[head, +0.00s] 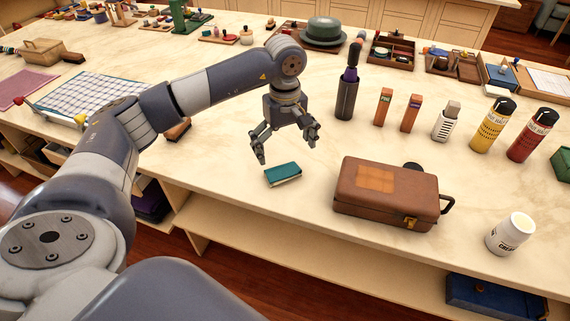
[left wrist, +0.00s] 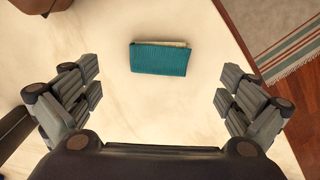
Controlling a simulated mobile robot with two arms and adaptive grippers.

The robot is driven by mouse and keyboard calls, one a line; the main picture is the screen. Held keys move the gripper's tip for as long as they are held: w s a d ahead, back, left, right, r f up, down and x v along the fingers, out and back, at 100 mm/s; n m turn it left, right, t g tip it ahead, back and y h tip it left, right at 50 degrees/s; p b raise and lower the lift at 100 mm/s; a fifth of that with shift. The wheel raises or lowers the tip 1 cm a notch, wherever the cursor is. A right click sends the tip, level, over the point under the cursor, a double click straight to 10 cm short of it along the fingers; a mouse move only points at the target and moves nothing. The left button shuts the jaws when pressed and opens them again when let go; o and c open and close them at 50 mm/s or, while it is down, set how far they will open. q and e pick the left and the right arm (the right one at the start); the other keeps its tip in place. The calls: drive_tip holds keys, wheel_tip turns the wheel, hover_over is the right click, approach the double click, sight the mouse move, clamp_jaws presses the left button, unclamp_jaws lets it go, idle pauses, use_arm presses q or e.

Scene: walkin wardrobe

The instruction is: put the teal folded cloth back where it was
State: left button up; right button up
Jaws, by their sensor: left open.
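The teal folded cloth (head: 282,174) is a small flat rectangle lying on the pale marble counter near its front edge. In the left wrist view the cloth (left wrist: 159,58) lies beyond the fingertips, roughly centred between them, with a cream strip along its top edge. My left gripper (head: 287,152) is open and empty, just above and behind the cloth, and apart from it. Its spread fingers also show in the left wrist view (left wrist: 160,88). My right gripper is not in view.
A brown case (head: 388,192) stands right of the cloth. Behind it are a dark bottle (head: 346,95), orange boxes (head: 383,107) and spray cans (head: 492,125). A white jar (head: 510,234) stands at the right. A checked cloth (head: 92,92) lies left. Counter around the teal cloth is clear.

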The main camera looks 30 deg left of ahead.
use_arm(q)
wheel_tip(320, 180, up, 4)
drive_tip(key=shift+f, duration=0.15)
idle(0.6)
